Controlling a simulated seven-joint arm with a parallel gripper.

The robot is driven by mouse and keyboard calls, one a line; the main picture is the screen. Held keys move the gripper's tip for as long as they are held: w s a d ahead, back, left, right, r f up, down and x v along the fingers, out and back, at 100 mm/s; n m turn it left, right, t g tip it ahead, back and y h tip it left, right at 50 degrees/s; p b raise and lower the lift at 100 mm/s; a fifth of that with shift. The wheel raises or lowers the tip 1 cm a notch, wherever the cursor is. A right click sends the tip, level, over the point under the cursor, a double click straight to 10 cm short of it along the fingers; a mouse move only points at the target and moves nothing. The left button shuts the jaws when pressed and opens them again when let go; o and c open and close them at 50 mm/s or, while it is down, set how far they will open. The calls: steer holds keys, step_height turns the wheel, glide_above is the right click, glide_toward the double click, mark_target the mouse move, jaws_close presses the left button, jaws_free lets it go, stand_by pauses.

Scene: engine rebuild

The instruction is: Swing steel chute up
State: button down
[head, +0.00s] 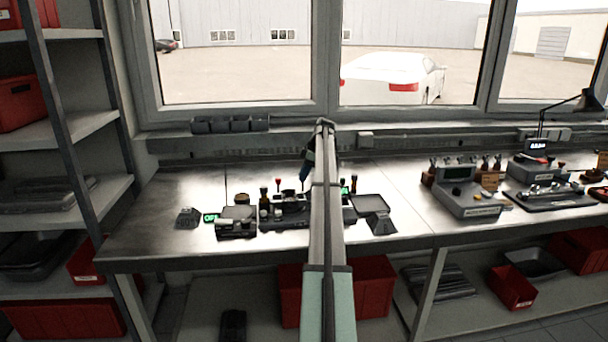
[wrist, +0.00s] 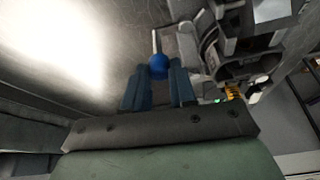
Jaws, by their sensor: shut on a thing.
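My gripper (wrist: 160,80) has dark blue fingers, shut on a blue ball knob (wrist: 159,67) at the end of a thin pale rod (wrist: 155,42) in the wrist view. Grey machined metal parts (wrist: 240,45) stand close to the right of the fingers. I cannot tell for sure which piece is the steel chute; the rod may belong to it. In the head view my arm covers the middle of the fixture (head: 285,209) on the bench, and only a dark blue part of my gripper (head: 308,165) shows left of the arm.
The steel bench (head: 160,235) is bare at its left end. Around the fixture stand small levers with coloured knobs, a green-lit display (head: 211,217) and a flat grey tray (head: 370,204). A control box (head: 468,198) stands further right. Dark bins (head: 230,125) line the sill.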

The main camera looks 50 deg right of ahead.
steer(key=shift+s+m, duration=0.15)
steer(key=shift+m, duration=0.15)
steer(key=shift+s+d+m+t+h, duration=0.15)
steer(key=shift+s+m+h, duration=0.3)
steer(key=shift+m, duration=0.7)
steer(key=shift+s+d+m+t+h, duration=0.1)
steer(key=shift+s+m+h, duration=0.3)
steer(key=shift+m, duration=0.7)
steer(key=shift+s+d+m+t+h, duration=0.15)
steer(key=shift+s+m+h, duration=0.3)
steer(key=shift+m, duration=0.7)
steer(key=shift+w, duration=0.1)
steer(key=c, duration=0.9)
jaws_free()
steer(key=shift+c, duration=0.2)
steer(key=shift+r, duration=0.1)
steer(key=v, duration=1.3)
steer(key=shift+a+r, duration=0.2)
steer(key=shift+r, duration=0.05)
